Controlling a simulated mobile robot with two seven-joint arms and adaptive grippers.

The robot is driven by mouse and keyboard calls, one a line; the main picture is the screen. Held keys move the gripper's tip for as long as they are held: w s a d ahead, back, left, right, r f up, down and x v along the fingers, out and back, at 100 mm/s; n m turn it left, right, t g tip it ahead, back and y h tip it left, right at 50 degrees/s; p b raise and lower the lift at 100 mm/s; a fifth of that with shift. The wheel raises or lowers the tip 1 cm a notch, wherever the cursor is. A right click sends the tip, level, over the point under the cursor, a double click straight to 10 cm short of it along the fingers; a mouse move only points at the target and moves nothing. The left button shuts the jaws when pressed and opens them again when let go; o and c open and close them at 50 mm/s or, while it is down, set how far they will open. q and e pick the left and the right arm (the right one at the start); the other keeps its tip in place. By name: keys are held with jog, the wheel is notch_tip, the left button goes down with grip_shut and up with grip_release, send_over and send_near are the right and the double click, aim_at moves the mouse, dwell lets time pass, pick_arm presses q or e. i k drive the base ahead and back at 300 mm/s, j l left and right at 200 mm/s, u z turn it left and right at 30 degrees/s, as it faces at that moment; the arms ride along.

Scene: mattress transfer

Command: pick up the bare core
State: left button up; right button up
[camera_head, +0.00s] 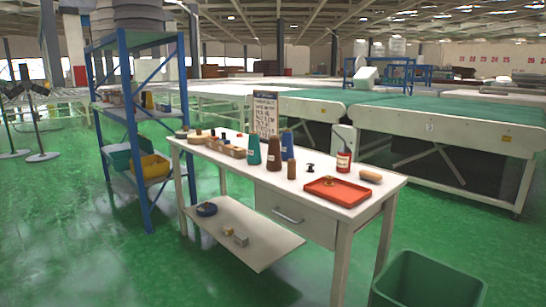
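A slim bare brown core (292,169) stands upright on the white worktable (220,154), near its middle. It is close to a dark brown thread cone (274,153), a teal cone (254,149) and a blue cone (287,145). A small black spool-like item (310,168) stands just to its right. Neither of my grippers is in view, and nothing is seen touching the core.
A red tray (352,193) lies at the table's right end, with a red bottle (344,160) behind it. A sign (265,114) stands at the back. A blue shelf rack (137,145) is at left. A green bin (424,285) stands front right. Floor in front is clear.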

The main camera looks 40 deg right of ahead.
aim_at(291, 169)
jog(key=z, duration=2.05)
jog(key=j+z, duration=0.15)
jog(key=z, duration=0.35)
jog(key=i+j+z, duration=0.1)
jog(key=j+z, duration=0.15)
jog(key=z, duration=0.2)
jog(key=j+z, duration=0.2)
jog(key=z, duration=0.3)
jog(key=j+z, duration=0.3)
jog(key=k+j+z, duration=0.25)
jog(key=j+z, duration=0.3)
jog(key=j, duration=0.15)
jog(key=k+j+z, duration=0.25)
jog(key=j, duration=0.25)
jog(key=k+j+z, duration=0.2)
jog(key=k+j, duration=0.4)
jog(key=j, duration=0.15)
jog(key=k+j+z, duration=0.15)
jog(key=k+j, duration=0.25)
jog(key=j, duration=0.15)
